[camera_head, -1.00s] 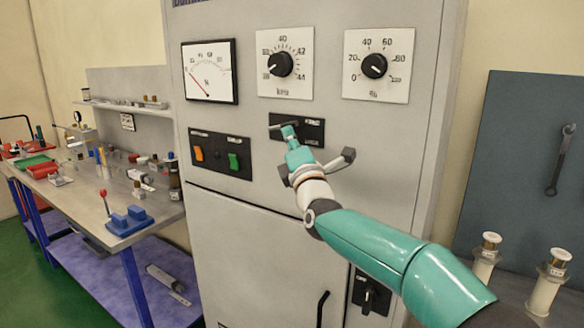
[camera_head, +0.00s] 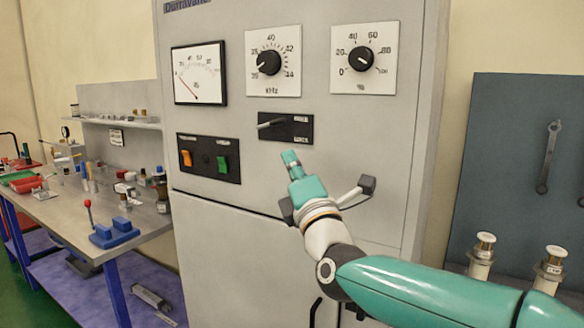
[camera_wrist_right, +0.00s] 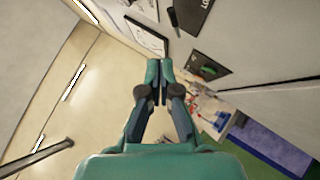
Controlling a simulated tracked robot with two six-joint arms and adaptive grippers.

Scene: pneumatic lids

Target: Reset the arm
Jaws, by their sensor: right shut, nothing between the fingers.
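My right gripper (camera_head: 290,158) is in front of the grey cabinet (camera_head: 240,240), just below a black switch plate with a lever (camera_head: 286,127). Its fingers are shut and empty, apart from the lever. In the right wrist view my gripper (camera_wrist_right: 159,68) shows with both fingertips together and nothing between them. The teal and white right arm comes in from the lower right. My left gripper is not in any view.
The cabinet carries a meter (camera_head: 199,73), two dials (camera_head: 273,62) (camera_head: 364,58) and an orange and green switch panel (camera_head: 208,158). A cluttered workbench (camera_head: 150,218) stands at left. A dark board with a wrench (camera_head: 549,157) and white insulators (camera_head: 482,255) are at right.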

